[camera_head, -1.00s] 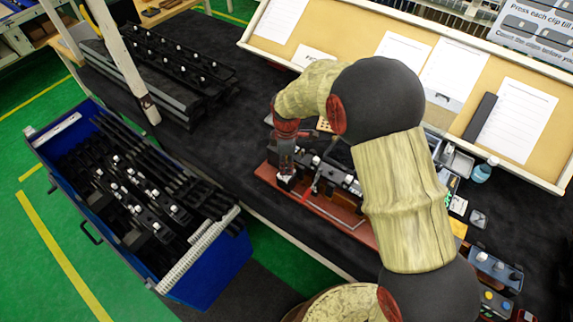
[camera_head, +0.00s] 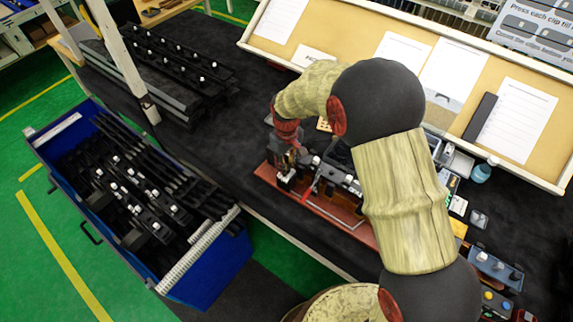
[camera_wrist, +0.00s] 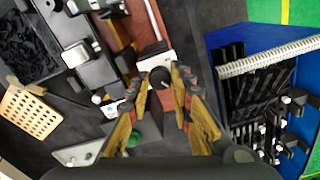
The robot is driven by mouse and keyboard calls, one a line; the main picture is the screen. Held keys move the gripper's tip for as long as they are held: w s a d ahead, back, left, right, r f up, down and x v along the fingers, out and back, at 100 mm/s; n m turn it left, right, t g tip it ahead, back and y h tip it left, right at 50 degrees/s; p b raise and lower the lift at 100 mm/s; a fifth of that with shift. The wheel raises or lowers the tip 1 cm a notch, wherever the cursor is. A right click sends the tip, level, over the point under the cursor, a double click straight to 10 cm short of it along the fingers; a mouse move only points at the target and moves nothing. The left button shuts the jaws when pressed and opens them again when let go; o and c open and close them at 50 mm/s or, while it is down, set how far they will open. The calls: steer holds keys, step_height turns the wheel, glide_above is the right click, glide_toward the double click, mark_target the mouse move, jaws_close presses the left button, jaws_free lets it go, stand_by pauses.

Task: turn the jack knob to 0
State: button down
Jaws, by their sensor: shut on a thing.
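The jack knob (camera_wrist: 161,76) is a small dark round knob in the wrist view. It sits between the two fingertips of my gripper (camera_wrist: 165,88), which are shut on it. Its scale and pointer are too small or too hidden to read. In the head view my gripper (camera_head: 290,168) is over the left end of the red-brown fixture board (camera_head: 268,176). The fixture's red-brown board (camera_wrist: 120,32) also shows in the wrist view, with a white block (camera_wrist: 155,58) just beyond the knob.
A blue crate (camera_head: 205,282) of black trim strips stands left of the bench. Black rails (camera_head: 185,55) lie at the back left. A tan perforated block (camera_wrist: 30,112) lies beside the fixture. Small bins and tools crowd the right. The dark mat left of the fixture is clear.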

steer(key=m, duration=1.3)
steer(key=shift+m, duration=0.4)
steer(key=m, duration=1)
steer(key=shift+w+r+m, duration=0.1)
steer(key=shift+m, duration=0.3)
steer(key=c, duration=1.6)
jaws_free()
